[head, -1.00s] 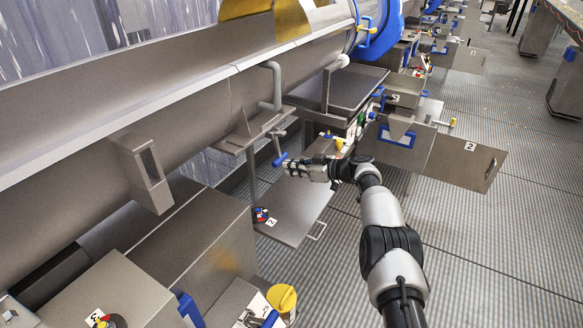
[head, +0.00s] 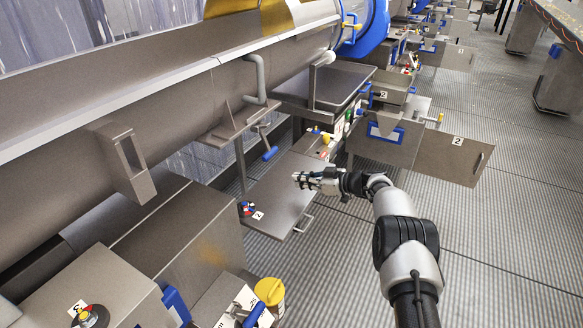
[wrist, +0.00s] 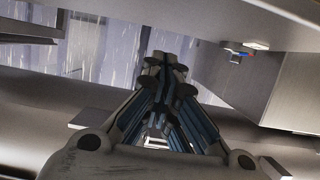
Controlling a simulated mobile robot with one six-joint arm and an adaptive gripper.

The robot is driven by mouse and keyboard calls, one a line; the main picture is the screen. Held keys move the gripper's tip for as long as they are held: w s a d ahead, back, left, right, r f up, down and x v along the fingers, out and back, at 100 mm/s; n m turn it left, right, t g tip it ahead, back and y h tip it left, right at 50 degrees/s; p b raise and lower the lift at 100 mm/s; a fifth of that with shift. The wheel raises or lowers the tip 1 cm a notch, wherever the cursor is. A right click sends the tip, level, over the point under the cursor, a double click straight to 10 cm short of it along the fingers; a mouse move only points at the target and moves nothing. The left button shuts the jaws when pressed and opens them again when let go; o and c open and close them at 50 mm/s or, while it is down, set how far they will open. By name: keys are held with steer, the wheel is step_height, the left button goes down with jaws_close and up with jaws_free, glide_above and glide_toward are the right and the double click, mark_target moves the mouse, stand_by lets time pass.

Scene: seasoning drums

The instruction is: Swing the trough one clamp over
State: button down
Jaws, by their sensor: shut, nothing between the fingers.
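The long steel trough (head: 185,115) runs diagonally across the left of the head view. A clamp-like handle with a blue grip (head: 270,153) hangs below a steel bracket (head: 228,134) on its side. A bent grey pipe handle (head: 258,80) rises above that bracket. My gripper (head: 298,180) is apart from the blue grip, to its right and lower in the picture, in front of an open steel panel. The fingers are shut and empty. They also show in the wrist view (wrist: 165,70), with neither the blue grip nor the pipe handle visible there.
The open panel labelled 2 (head: 268,207) juts out below the gripper. Another labelled panel (head: 450,160) juts out at right. The grated floor (head: 500,240) is clear at right.

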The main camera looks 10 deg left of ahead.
steer(key=shift+s+d+f, duration=0.15)
steer(key=shift+d+f, duration=0.4)
steer(key=shift+d, duration=0.1)
steer(key=shift+s+d+f, duration=0.2)
steer(key=shift+d+f, duration=0.15)
steer(key=shift+f, duration=0.25)
